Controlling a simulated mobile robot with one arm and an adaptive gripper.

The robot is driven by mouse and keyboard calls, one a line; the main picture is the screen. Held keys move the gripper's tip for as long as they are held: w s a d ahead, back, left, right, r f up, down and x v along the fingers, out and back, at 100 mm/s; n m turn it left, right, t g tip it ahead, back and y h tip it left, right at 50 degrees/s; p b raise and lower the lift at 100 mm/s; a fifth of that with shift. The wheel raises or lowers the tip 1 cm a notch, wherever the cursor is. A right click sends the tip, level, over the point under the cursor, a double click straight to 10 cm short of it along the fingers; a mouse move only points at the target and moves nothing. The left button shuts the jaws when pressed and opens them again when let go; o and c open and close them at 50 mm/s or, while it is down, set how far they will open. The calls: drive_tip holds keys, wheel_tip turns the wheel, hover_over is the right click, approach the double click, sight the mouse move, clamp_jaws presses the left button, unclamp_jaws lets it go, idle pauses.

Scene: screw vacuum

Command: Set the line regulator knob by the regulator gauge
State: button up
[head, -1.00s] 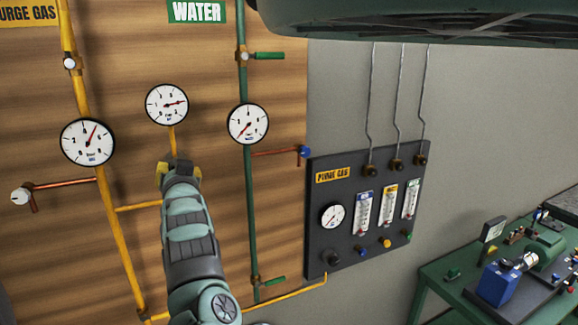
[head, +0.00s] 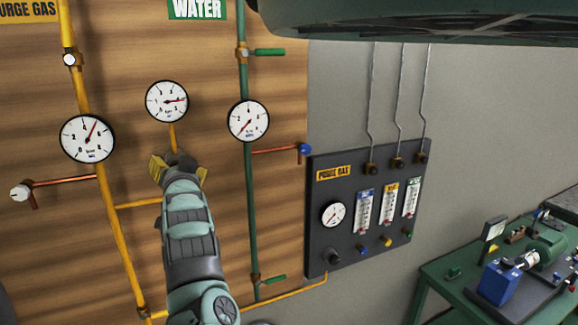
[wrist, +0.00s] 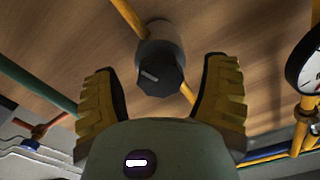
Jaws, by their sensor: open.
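The regulator knob (wrist: 160,78) is a dark faceted knob with a pale mark, on a grey cylindrical body in a yellow pipe. In the wrist view it lies between my two yellow fingers, with a gap on each side. My gripper (wrist: 160,105) is open and empty. In the head view my gripper (head: 178,166) is in front of the wooden panel, and it mostly hides the knob. The regulator gauge (head: 167,101), white and round, is just above on the same yellow pipe. Its needle points right, slightly upward.
A left gauge (head: 87,138) sits on the yellow pipe and another gauge (head: 248,120) on the green WATER pipe. A dark PURGE GAS panel (head: 345,178) stands to the right. A green bench (head: 440,280) with machine parts is at the lower right.

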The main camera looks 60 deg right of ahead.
drive_tip(key=v, duration=1.2)
idle(0.3)
drive_tip(key=shift+s, duration=0.1)
idle(0.3)
